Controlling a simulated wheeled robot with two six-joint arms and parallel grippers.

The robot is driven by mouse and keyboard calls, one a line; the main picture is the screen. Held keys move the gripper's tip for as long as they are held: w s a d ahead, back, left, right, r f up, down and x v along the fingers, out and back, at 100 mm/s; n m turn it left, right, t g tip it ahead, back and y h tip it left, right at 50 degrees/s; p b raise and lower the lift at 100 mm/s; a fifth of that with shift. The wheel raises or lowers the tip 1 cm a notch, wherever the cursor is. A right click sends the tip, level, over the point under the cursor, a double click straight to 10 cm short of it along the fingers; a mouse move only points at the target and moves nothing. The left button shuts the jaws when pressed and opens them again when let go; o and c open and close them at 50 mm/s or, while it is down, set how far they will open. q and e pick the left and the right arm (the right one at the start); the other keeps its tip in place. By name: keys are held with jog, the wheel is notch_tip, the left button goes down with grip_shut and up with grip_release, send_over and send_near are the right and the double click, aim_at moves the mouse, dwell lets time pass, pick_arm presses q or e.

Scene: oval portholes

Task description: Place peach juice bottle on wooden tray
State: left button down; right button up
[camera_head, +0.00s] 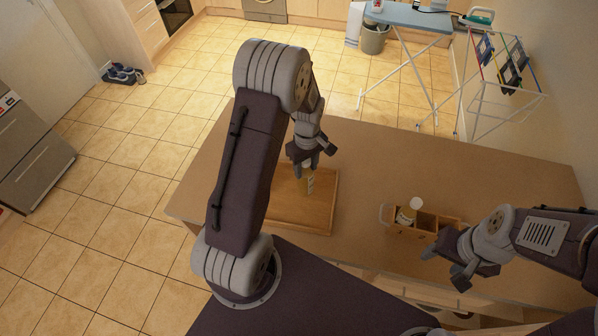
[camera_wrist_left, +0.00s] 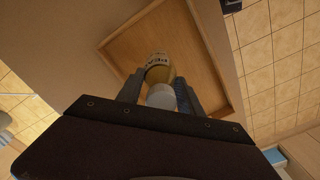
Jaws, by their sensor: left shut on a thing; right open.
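The wooden tray (camera_head: 318,214) lies on the left part of the table; it also shows in the left wrist view (camera_wrist_left: 205,40). My left gripper (camera_head: 309,168) points down over the tray and is shut on the peach juice bottle (camera_head: 310,183). In the left wrist view the bottle (camera_wrist_left: 157,72) is upright between the fingers, its pale cap towards the camera, and it appears over the tray. I cannot tell whether its base touches the tray. My right gripper (camera_head: 446,268) is open and empty, at the right, near the wooden caddy.
A wooden caddy (camera_head: 432,222) with compartments stands on the table (camera_head: 370,160) right of the tray and holds a white-capped container (camera_head: 413,206). The table between tray and caddy is clear. An ironing board (camera_head: 405,18) and drying rack (camera_head: 500,90) stand beyond.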

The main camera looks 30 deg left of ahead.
pick_arm(q)
jog(key=shift+s+a+f, duration=0.1)
jog(key=shift+a+f, duration=0.15)
jog(key=shift+a, duration=0.25)
jog(key=shift+a+f, duration=0.2)
jog(key=shift+a, duration=0.3)
jog(key=shift+s, duration=0.25)
notch_tip(320, 180, down, 4)
jog(key=shift+w+d+r+p, duration=0.1)
jog(key=shift+d+p, duration=0.05)
jog(key=shift+p, duration=0.7)
jog(key=shift+w, duration=0.15)
jog(key=shift+s, duration=0.2)
jog(key=c, duration=0.8)
grip_release()
jog(key=shift+s, duration=0.15)
jog(key=shift+o, duration=0.2)
pick_arm(e)
jog(key=shift+s+r, duration=0.15)
jog(key=shift+r, duration=0.4)
jog(key=shift+s+r, duration=0.15)
jog(key=shift+r, duration=0.4)
